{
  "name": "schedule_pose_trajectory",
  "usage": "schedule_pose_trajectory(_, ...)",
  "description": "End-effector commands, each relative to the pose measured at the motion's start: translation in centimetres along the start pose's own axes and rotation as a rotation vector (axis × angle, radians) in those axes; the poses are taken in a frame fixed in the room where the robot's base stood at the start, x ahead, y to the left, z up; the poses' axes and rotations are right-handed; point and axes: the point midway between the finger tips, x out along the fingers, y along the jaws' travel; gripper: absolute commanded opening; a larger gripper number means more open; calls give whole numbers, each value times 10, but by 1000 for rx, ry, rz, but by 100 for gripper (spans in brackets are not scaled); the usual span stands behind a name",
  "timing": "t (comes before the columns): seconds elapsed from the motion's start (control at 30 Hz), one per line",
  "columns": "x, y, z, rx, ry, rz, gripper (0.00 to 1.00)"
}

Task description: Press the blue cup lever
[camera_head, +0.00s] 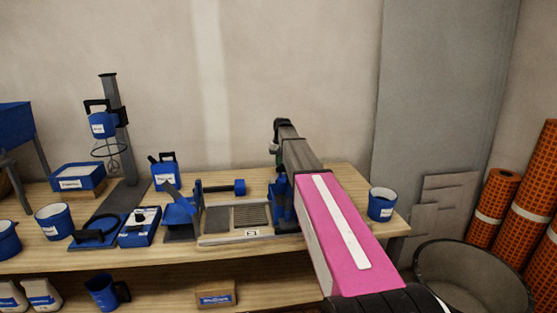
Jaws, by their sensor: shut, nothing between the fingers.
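My arm reaches in from the lower right, over the wooden bench (330,245). Its far end, with my gripper (275,149), is above the right part of the bench. My gripper is shut and empty; its fingertips are mostly hidden or too small to make out. Just below it stands a blue upright part (283,205), partly covered by my arm. I cannot tell whether they touch. A blue slanted piece on a dark base (178,212) stands further left. A blue pad with a black handle (95,232) lies at the left. I cannot tell which part is the cup lever.
A grey ribbed plate device with a blue-ended roller (238,188) sits mid-bench. Blue buckets stand left (53,224) and right (381,206). A mixer stand (110,100) rises at left. A round tub (475,285) and orange rolls (495,205) stand right.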

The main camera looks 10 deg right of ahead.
Motion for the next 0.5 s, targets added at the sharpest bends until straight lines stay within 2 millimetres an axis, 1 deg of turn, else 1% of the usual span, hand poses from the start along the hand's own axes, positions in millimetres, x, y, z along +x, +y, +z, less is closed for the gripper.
schedule_pose_trajectory(0.2,0,0,0,0,0,4,0)
schedule_pose_trajectory(0.37,9,-2,0,0,-2,72,0)
schedule_pose_trajectory(0.5,8,-1,0,1,-1,72,0)
